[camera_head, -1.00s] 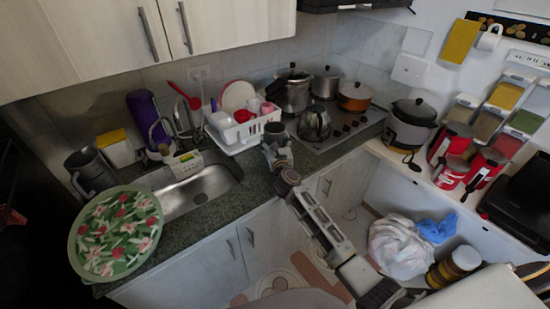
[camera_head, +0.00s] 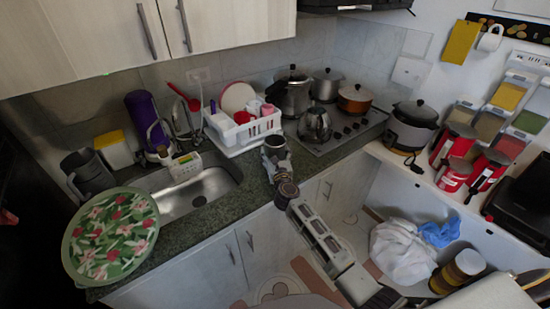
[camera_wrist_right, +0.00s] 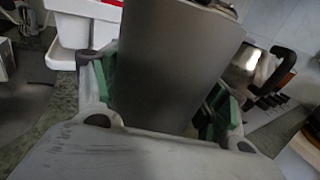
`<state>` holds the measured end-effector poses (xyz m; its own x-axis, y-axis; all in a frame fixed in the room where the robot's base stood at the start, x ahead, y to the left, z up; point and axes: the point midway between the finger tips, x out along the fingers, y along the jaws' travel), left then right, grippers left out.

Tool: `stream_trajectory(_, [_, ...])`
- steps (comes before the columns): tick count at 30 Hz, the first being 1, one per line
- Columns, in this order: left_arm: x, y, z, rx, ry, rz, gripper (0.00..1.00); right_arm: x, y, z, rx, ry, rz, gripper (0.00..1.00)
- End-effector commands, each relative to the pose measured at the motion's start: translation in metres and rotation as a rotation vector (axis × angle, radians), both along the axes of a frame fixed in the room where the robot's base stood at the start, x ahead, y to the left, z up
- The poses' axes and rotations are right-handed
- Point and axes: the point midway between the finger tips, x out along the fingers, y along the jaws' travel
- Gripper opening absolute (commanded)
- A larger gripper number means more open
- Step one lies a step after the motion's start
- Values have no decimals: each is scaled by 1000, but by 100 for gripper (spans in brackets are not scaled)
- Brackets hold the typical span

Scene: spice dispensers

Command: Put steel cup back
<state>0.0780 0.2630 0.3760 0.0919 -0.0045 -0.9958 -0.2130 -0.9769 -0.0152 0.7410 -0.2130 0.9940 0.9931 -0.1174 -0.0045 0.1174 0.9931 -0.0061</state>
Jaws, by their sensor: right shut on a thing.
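The steel cup (camera_head: 275,142) is a dark grey metal cylinder at the counter's front edge, right of the sink. My right gripper (camera_head: 277,154) is shut on it. In the right wrist view the cup (camera_wrist_right: 175,62) fills the middle, between the green-padded fingers of my right gripper (camera_wrist_right: 165,100). The cup looks slightly tilted in that view. I cannot tell whether its base touches the counter, as its lower end is hidden. My left gripper is not in view.
A white dish rack (camera_head: 226,145) with red and white dishes stands just behind the cup. A kettle (camera_head: 315,124) and pots sit on the stove (camera_head: 345,135) to the right. The sink (camera_head: 200,190) lies left. A strip of granite counter (camera_head: 254,200) is free.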

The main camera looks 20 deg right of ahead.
Motion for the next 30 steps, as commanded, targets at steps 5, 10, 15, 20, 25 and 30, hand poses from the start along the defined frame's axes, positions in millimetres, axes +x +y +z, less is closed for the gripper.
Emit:
stream_trajectory(5, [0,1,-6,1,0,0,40,0,0,-12,-1,-1,0,39])
stream_trajectory(10, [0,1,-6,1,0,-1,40,0,0,-11,0,-2,1,39])
stream_trajectory(15, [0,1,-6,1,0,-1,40,0,0,-12,0,-2,1,39])
stream_trajectory(20, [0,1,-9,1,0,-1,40,0,0,-15,0,-1,1,39])
stream_trajectory(25, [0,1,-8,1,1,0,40,0,0,-15,0,0,1,94])
stream_trajectory(30, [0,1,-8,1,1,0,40,0,0,-15,0,-1,1,94])
